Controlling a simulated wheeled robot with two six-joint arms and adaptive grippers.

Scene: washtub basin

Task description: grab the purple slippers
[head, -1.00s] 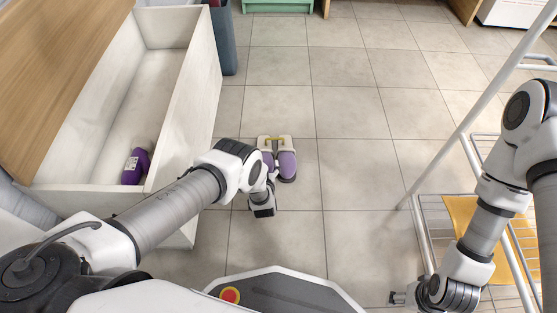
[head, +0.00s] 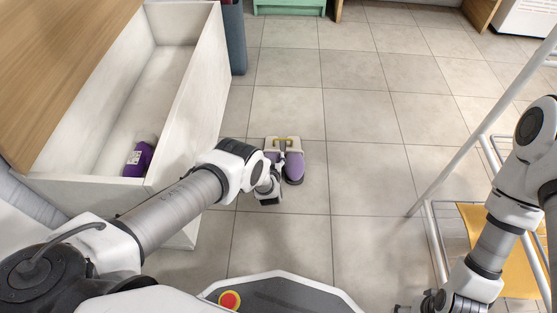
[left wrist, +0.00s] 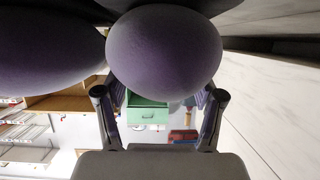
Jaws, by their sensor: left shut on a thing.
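The pair of purple slippers (head: 294,167) with light insoles and a yellow strip at the back lies on the tiled floor, right of the white chest. My left gripper (head: 272,184) reaches down to the left slipper and hides much of it. In the left wrist view, one purple rounded toe (left wrist: 165,48) fills the space between the fingers, and the gripper is shut on it. The other slipper (left wrist: 45,50) is beside it at the left. My right gripper (head: 403,308) is at the bottom edge, mostly cut off, so its jaws are unclear.
The open white chest (head: 190,105) with a wooden lid stands at left, holding a purple bottle (head: 138,160). A white metal rack (head: 450,165) with a yellow cloth (head: 478,222) stands at right. A green cabinet (head: 290,7) is at the back.

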